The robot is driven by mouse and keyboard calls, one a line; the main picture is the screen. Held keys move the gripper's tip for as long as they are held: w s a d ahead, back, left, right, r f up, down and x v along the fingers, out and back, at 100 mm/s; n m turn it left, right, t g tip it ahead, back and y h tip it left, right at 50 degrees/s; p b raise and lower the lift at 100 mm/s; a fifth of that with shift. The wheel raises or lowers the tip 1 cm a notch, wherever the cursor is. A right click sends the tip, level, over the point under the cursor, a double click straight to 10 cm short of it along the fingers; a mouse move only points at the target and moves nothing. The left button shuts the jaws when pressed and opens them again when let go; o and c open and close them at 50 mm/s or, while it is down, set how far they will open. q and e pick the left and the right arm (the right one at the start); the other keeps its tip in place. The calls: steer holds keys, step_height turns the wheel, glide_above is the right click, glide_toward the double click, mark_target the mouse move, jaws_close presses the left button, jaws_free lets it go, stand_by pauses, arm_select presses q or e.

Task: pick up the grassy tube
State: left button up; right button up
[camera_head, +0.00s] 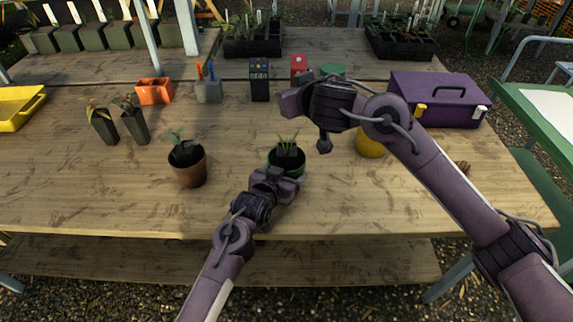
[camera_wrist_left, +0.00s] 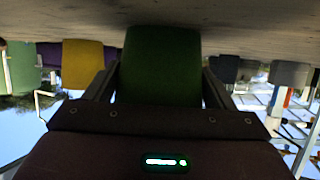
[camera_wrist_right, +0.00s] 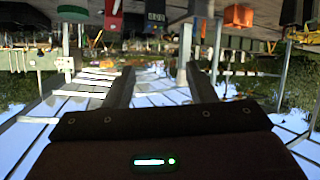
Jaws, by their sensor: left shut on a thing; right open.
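A plant with thin grassy leaves (camera_head: 288,139) stands in a green pot (camera_head: 287,164) near the table's front edge; I cannot tell whether the dark part inside is a tube or soil. My left gripper (camera_head: 284,178) is shut on the green pot, which shows between its fingers in the left wrist view (camera_wrist_left: 160,65). Two dark square tubes with plants, one yellowish (camera_head: 103,125) and one darker-leaved (camera_head: 134,122), stand upright at the left. My right gripper is open and empty in its wrist view (camera_wrist_right: 160,88), raised above the table right of the green pot.
A terracotta pot with a seedling (camera_head: 187,166) stands left of the green pot. A yellow pot (camera_head: 370,144) is partly behind my right arm.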

steer(key=m+h, duration=0.1)
steer(key=m, duration=0.1)
steer(key=m+g+h, duration=0.3)
steer(key=m+g, duration=0.1)
steer(key=g, duration=0.4)
glide_toward(287, 150)
steer(key=x, duration=1)
steer(key=shift+w+f, duration=0.1)
steer(key=shift+f, duration=0.3)
steer(key=c, duration=0.7)
steer(key=shift+r, duration=0.1)
step_height(287, 150, up, 10)
steer(key=shift+f, duration=0.1)
